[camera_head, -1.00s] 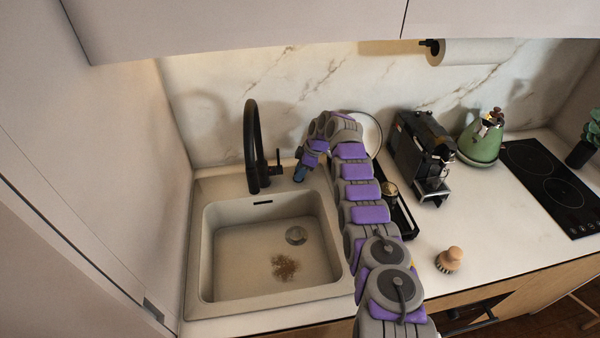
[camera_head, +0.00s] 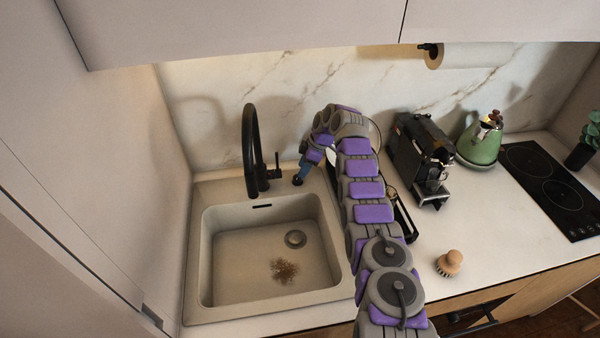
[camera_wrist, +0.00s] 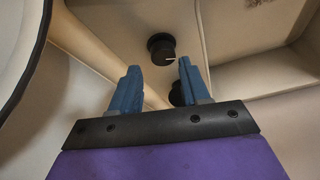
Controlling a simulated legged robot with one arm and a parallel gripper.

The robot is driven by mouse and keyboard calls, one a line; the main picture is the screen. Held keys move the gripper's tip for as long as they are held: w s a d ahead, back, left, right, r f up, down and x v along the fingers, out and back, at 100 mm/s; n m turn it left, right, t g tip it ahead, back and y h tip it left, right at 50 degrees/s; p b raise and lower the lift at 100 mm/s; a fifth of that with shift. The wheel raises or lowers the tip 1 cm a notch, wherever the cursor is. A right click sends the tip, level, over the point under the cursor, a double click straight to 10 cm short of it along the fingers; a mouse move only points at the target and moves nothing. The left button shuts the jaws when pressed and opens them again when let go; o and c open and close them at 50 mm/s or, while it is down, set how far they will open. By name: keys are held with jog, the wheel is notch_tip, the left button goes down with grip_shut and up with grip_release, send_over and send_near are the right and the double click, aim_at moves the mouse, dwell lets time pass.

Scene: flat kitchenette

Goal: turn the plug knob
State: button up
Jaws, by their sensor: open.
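The plug knob (camera_head: 297,180) is a small black knob on the sink's back ledge, right of the black faucet. In the wrist view the knob (camera_wrist: 161,46) is round and dark with a short white mark on its face. My gripper (camera_head: 301,174) is just above and beside it in the head view. In the wrist view my gripper (camera_wrist: 159,68) has its two blue fingers apart, with the knob showing beyond the gap between the tips. I see no contact with the knob. A dark shape beside the right finger is unclear.
The black faucet (camera_head: 251,150) stands close to the left of my gripper. The beige sink (camera_head: 225,245) has a drain and brown grains. A plate rim (camera_head: 376,134) shows behind my arm. The coffee machine (camera_head: 423,160), green kettle (camera_head: 480,142) and brush (camera_head: 449,262) are to the right.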

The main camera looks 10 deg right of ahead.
jog(key=w+p+v, duration=0.1)
jog(key=p+v, duration=1.2)
jog(key=shift+s+p, duration=0.35)
jog(key=shift+r, duration=0.1)
